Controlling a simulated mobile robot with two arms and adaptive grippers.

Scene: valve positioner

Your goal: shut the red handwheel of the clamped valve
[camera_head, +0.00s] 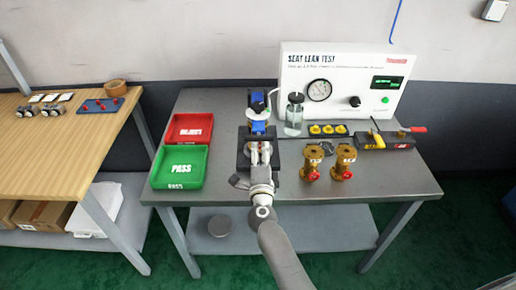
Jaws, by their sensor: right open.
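My right gripper (259,152) reaches in from the bottom over the middle of the grey bench, in front of a dark clamp fixture (243,148). Its jaws are open, and no object shows between them. The clamped valve and its red handwheel are not clearly visible; the gripper and wrist cover that spot. Blue parts (258,102) show behind the gripper. Two loose brass valves, a left one (312,158) and a right one (344,158), stand upright to the right, each with a red part low on its front. My left gripper is not in view.
A red REJECT tray (167,129) and green PASS tray (152,180) lie left of the clamp. The seat leak test panel (440,66) stands behind, with a clear bottle (294,118) before it. A red-handled tool (415,130) lies right. The bench's front right is clear.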

